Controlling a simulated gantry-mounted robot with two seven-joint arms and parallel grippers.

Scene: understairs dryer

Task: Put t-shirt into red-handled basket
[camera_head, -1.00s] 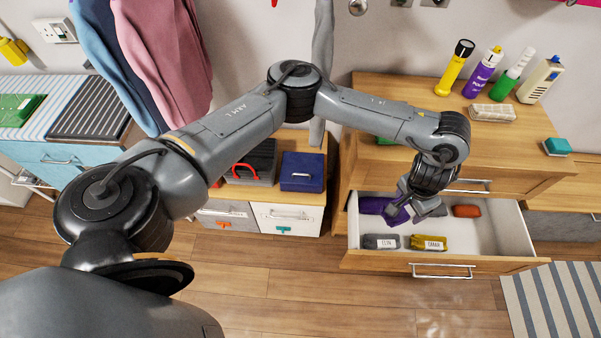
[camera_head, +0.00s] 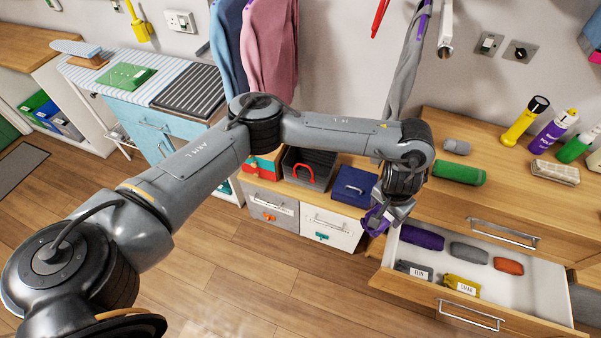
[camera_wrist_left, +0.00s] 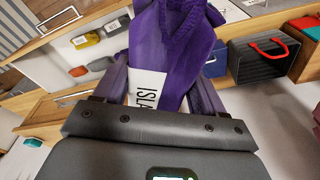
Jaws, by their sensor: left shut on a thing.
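My left gripper (camera_head: 376,217) is shut on a purple t-shirt (camera_wrist_left: 178,38) with a white label whose visible letters read "ISLA". It holds the shirt in the air, just left of the open drawer. In the wrist view the shirt lies between the fingers and hides part of the view behind. The red-handled basket (camera_head: 322,181) is dark grey with a red handle, on the low wooden unit left of the gripper. In the wrist view the basket (camera_wrist_left: 262,66) is at the upper right. My right gripper is not in view.
The open drawer (camera_head: 535,291) holds several rolled clothes, including a purple roll (camera_head: 421,237). A blue box (camera_head: 353,186) stands between basket and gripper, and a red box (camera_head: 262,166) is left of the basket. Grey cloth (camera_head: 405,85) hangs above. The floor is clear.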

